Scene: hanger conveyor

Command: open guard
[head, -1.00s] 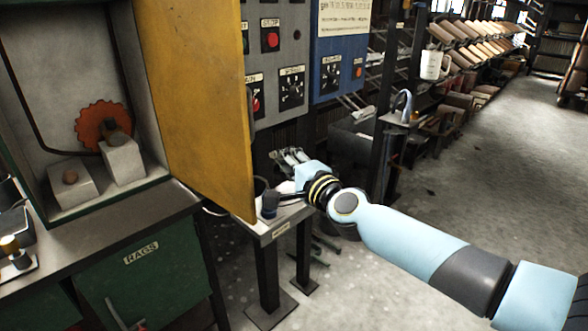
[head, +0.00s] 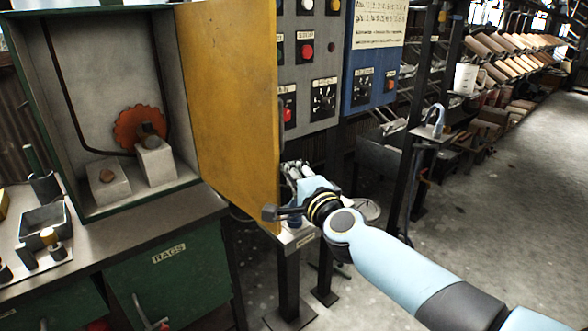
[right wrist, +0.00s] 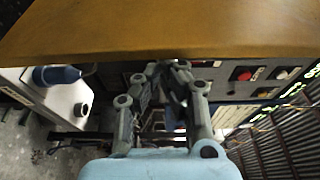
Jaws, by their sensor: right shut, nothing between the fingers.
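The yellow guard door (head: 226,100) stands swung out from the green cabinet (head: 95,8), so the interior shows. Inside are an orange toothed wheel (head: 130,122) and two grey blocks. My right gripper (head: 292,168) is beyond the door's lower free edge, close to it. In the right wrist view the door (right wrist: 170,28) spans the top of the picture, and my right gripper (right wrist: 165,70) points toward it with its fingers together and empty. I cannot tell whether the fingers touch the door. My left gripper is not in view.
A control panel (head: 312,60) with buttons and knobs is behind the door. A small stand is under my right gripper. A workbench (head: 150,215) with a grey tray (head: 45,228) is at the lower left. Open floor (head: 500,220) lies at the right.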

